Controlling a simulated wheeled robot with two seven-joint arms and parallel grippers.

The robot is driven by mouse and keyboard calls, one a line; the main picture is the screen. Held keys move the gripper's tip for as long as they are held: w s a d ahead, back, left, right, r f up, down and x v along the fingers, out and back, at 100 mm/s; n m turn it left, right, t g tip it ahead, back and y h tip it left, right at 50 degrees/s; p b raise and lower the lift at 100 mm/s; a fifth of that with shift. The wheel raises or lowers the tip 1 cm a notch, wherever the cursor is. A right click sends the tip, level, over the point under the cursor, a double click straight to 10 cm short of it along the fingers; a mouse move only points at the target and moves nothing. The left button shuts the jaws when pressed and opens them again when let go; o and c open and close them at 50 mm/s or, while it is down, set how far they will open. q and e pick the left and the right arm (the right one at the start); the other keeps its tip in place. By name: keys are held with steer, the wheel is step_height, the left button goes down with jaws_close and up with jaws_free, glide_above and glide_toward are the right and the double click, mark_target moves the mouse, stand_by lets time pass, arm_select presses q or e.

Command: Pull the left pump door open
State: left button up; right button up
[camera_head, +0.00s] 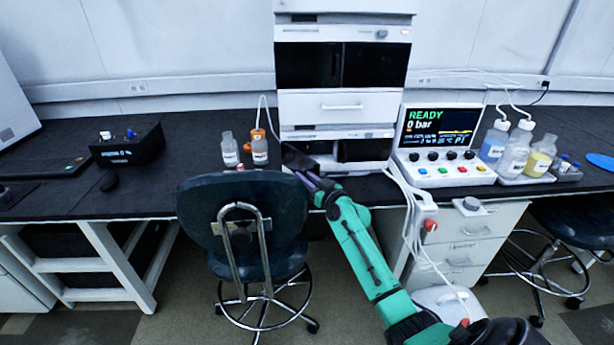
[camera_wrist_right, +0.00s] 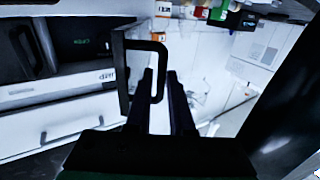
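The left pump door (camera_head: 297,158) is a dark panel at the lower left of the instrument stack, and it appears swung partly out from the front. In the right wrist view the door (camera_wrist_right: 124,72) shows nearly edge-on, with a black loop handle (camera_wrist_right: 160,62) standing out from it. My right gripper (camera_head: 308,180) is at this door. In the wrist view its two dark fingers (camera_wrist_right: 164,98) lie either side of the handle's outer bar, with the left finger through the loop, and they look closed on it. My left gripper is not in view.
A chair (camera_head: 240,215) stands in front of the bench, left of my right arm. Bottles (camera_head: 230,150) stand left of the stack. A control box (camera_head: 440,145) reading READY and more bottles (camera_head: 515,150) are on the right. The bench left of the stack has free room.

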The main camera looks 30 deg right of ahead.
stand_by(0.3)
steer(key=s+b, duration=0.1)
steer(key=s, duration=1.3)
steer(key=shift+s, duration=0.3)
steer(key=shift+d, duration=0.1)
steer(key=shift+c, duration=0.9)
steer(key=shift+w+d+m, duration=0.1)
steer(key=shift+d+m, duration=0.05)
steer(key=shift+m, duration=0.35)
jaws_close()
steer(key=w+d+m+h+p, duration=0.1)
steer(key=w+m+p, duration=0.1)
steer(key=w+m, duration=1)
steer(key=m, duration=0.6)
steer(key=shift+w+d+f+p, duration=0.15)
steer(key=shift+w+f+p, duration=0.1)
steer(key=shift+f+p, duration=0.15)
